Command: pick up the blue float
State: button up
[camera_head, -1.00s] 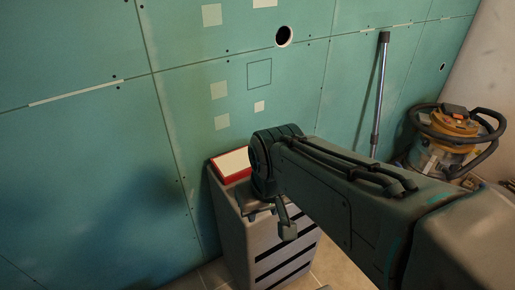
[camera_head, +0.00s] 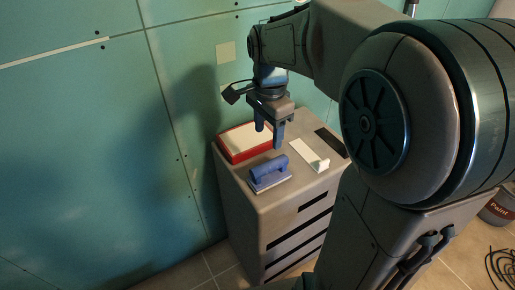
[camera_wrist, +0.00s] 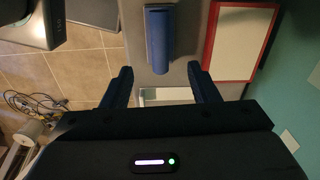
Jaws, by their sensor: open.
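The blue float (camera_head: 269,174) lies on top of the grey cabinet (camera_head: 262,201), near its front left edge, with its blue handle on top. In the wrist view the float (camera_wrist: 158,38) shows at the top, beyond and between the fingertips, its handle running lengthwise. My gripper (camera_head: 269,138) is open and empty above the cabinet top, a little behind the float. In the wrist view its two blue fingers (camera_wrist: 158,76) are spread apart, and nothing is between them.
A red-rimmed tray (camera_head: 237,156) lies behind the float by the green wall. A white scraper-like tool (camera_head: 309,154) and a dark flat piece (camera_head: 331,143) lie to the right. A paint bucket (camera_head: 498,209) and black cable (camera_head: 502,262) are on the floor at right.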

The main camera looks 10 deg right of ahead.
aim_at(270, 162)
jog(key=shift+m, duration=0.3)
jog(key=f, duration=0.6)
jog(key=f+b, duration=0.1)
jog(key=f, duration=0.2)
jog(key=shift+w, duration=0.3)
jog(key=f, duration=0.2)
jog(key=d+f, duration=0.1)
jog(key=f, duration=0.1)
jog(key=shift+s, duration=0.1)
jog(key=shift+f, duration=0.6)
jog(key=c, duration=1.2)
